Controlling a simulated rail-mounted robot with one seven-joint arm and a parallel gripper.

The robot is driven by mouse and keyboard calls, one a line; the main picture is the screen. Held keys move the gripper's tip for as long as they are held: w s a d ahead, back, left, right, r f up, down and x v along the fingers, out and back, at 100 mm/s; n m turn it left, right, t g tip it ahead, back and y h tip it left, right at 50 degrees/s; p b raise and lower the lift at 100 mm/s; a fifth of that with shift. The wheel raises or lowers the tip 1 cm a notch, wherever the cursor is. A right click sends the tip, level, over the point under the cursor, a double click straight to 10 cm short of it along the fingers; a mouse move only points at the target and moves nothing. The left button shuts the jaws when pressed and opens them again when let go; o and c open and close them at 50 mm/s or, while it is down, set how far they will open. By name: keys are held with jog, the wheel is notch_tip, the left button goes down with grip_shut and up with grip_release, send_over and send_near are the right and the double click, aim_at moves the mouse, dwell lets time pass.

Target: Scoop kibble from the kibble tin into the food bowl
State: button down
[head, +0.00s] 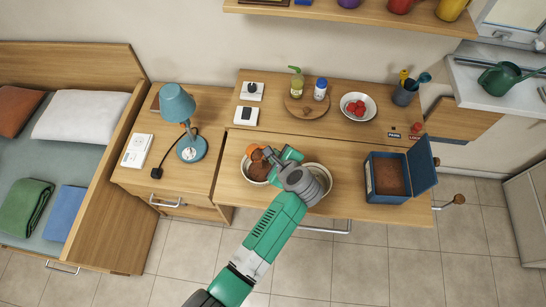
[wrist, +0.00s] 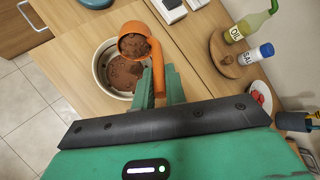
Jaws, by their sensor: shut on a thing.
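My gripper (wrist: 160,88) is shut on the handle of an orange scoop (wrist: 158,57). The scoop's cup holds brown kibble (wrist: 133,45) and is over the far edge of a pale bowl in the wrist view. This bowl (wrist: 99,66), apparently the food bowl, has brown kibble (wrist: 122,74) in it. In the head view the scoop (head: 252,151) and bowl (head: 246,177) are at the table's left, partly hidden by my gripper (head: 273,156). The kibble tin (head: 386,199), a blue box with its lid open, stands at the right with brown kibble inside.
A second pale bowl (head: 325,172) is partly behind my arm. A blue lamp (head: 178,103) stands left. A round board (head: 306,107) with two bottles, a bowl of red items (head: 346,102) and a utensil cup (head: 403,95) are at the back. Table between second bowl and tin is clear.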

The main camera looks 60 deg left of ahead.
jog(key=d+f+y+b, duration=0.1)
jog(key=y+b, duration=0.1)
jog(key=b, duration=0.1)
jog(key=d+f+y+b, duration=0.1)
jog(key=y+b, duration=0.1)
jog(key=b, duration=0.1)
jog(key=d+f+y+b, duration=0.1)
jog(key=f+y+b, duration=0.1)
jog(key=b, duration=0.2)
jog(key=shift+w+m, duration=0.25)
jog(key=shift+m, duration=0.15)
jog(key=shift+r, duration=0.1)
dwell(0.7)
